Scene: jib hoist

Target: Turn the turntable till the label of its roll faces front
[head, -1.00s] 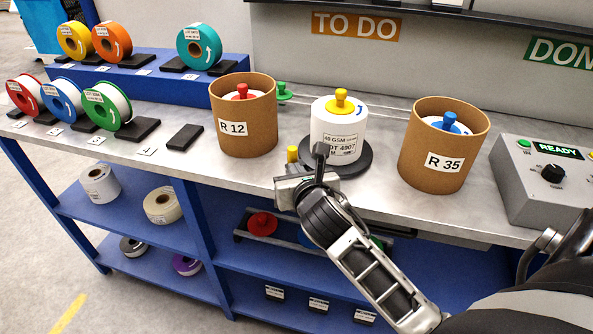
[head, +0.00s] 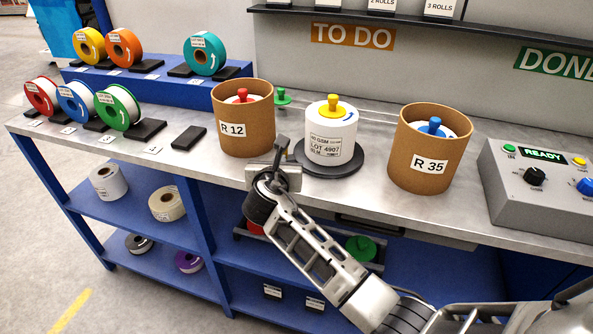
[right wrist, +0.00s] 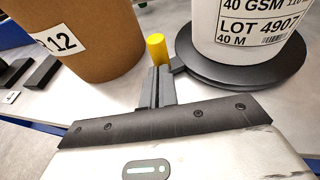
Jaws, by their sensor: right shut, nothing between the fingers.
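The white roll (head: 343,128) with a yellow knob stands upright on the dark round turntable (head: 345,164), between two brown tubs. Its label (head: 326,147), reading LOT 4907, shows on the front side, a little left of the roll's middle in the head view. My right gripper (head: 281,150) is shut and empty, just left of the turntable. In the right wrist view its fingertips (right wrist: 160,78) are close to a yellow peg (right wrist: 156,48) beside the turntable's dark tab; whether they touch is unclear. The gripper hides the peg in the head view. My left gripper is not in view.
Tub R 12 (head: 245,135) stands close to the left of my right gripper, and tub R 35 (head: 428,165) right of the turntable. A control box (head: 535,190) reading READY is at the right. Coloured reels stand at the left. Bare bench lies before the turntable.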

